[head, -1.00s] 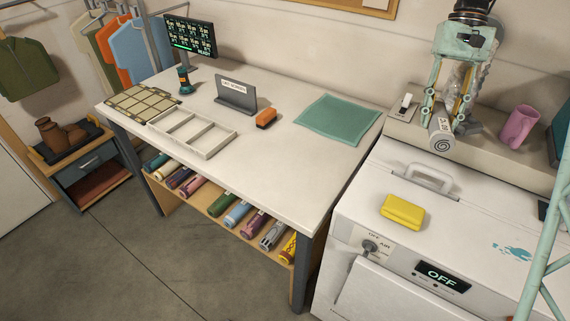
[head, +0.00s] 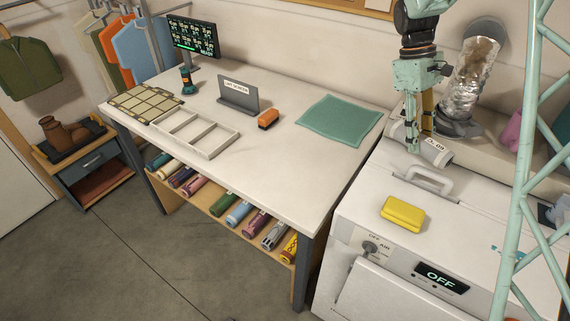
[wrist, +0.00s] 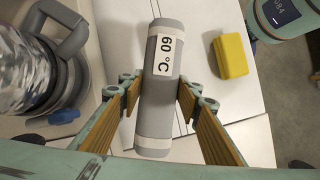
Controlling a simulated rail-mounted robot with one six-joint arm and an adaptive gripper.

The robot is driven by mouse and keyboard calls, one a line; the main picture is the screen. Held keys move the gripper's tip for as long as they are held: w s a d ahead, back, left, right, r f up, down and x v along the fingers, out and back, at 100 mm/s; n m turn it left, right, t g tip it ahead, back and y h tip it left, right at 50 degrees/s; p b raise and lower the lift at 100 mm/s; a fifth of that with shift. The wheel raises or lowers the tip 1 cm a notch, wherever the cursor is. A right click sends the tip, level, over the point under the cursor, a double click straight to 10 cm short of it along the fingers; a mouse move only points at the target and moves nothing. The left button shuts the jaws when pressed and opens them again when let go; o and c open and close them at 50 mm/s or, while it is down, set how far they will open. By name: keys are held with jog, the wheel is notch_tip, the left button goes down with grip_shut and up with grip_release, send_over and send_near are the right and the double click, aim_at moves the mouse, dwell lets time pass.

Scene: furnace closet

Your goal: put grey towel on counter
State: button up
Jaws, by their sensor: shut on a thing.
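The grey towel (head: 437,152) is a roll with pale bands and a white label. The label reads "60 °C" in the wrist view (wrist: 166,56). My gripper (head: 418,138) is shut around the middle of the roll, one finger on each side. In the head view they are above the back of the white machine, right of the counter; the exact height is hard to tell. The white counter (head: 270,170) has bare surface along its front and right. Part of the roll is hidden behind my fingers in the head view.
On the counter are a green mat (head: 340,120), an orange-brown block (head: 268,118), a sign holder (head: 238,97), a divided tray (head: 197,133), a drill (head: 188,82) and a screen (head: 193,37). A yellow block (head: 402,213) and a handle (head: 428,178) are on the machine (head: 375,190).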

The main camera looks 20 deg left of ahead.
jog(key=s+a+f+n+t, duration=0.2)
jog(key=s+a+f+n, duration=0.1)
jog(key=a+n, duration=0.4)
jog(key=s+a+f+n+t+y+p, duration=0.1)
jog(key=s+a+f+n+t, duration=0.1)
jog(key=a+n, duration=0.5)
jog(key=s+a+f+n+t+y+p, duration=0.1)
jog(key=s+a+f+n, duration=0.3)
jog(key=a, duration=0.7)
jog(key=shift+s+a+f+n+t, duration=0.15)
jog(key=shift+s+n+t, duration=0.35)
jog(key=shift+n, duration=0.25)
jog(key=shift+s+a+r+n+t, duration=0.15)
jog(key=shift+s+n+t, duration=0.25)
jog(key=shift+s+n, duration=0.3)
jog(key=shift+s+a+f+n, duration=0.35)
jog(key=shift+s+a+n, duration=0.2)
jog(key=shift+s, duration=0.1)
jog(key=w+a+p, duration=0.1)
jog(key=w+a, duration=0.2)
jog(key=a, duration=0.1)
jog(key=w+a+f+p, duration=0.1)
jog(key=w+a+p, duration=0.1)
jog(key=w+a, duration=0.1)
jog(key=w+a+p, duration=0.1)
jog(key=w+a, duration=0.2)
jog(key=a, duration=0.3)
jog(key=shift+w+a+f+p, duration=0.1)
jog(key=shift+f+p, duration=0.15)
jog(key=shift+p, duration=0.1)
